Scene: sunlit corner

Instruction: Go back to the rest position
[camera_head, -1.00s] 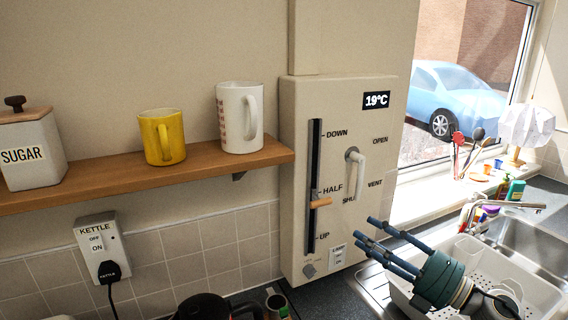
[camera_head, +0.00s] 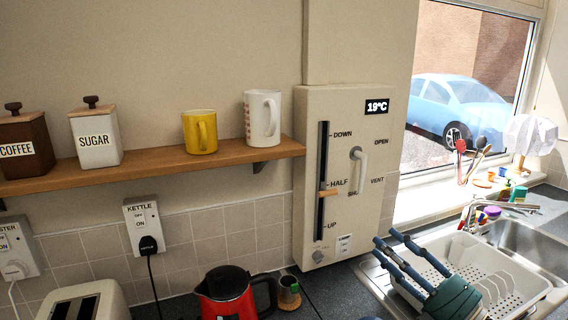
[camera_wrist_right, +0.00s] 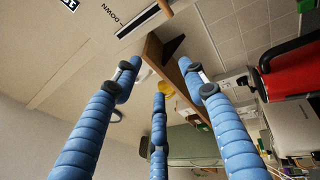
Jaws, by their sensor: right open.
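My right gripper (camera_head: 399,260) is in the lower right of the head view, in front of the draining tray and right of the wall panel. Its blue fingers are spread open with nothing between them. In the right wrist view the open fingers (camera_wrist_right: 158,95) point toward the shelf and the wall panel. The beige wall panel (camera_head: 345,215) has a vertical slider with an orange handle (camera_head: 328,193) at HALF, and a white lever (camera_head: 360,170). My left gripper is not in view.
A wooden shelf (camera_head: 170,161) holds a yellow mug (camera_head: 200,132), a white mug (camera_head: 262,118) and canisters. Below stand a red kettle (camera_head: 228,296), a toaster (camera_head: 85,302) and a small cup (camera_head: 288,290). A draining tray (camera_head: 470,255) and a sink (camera_head: 520,235) are at the right.

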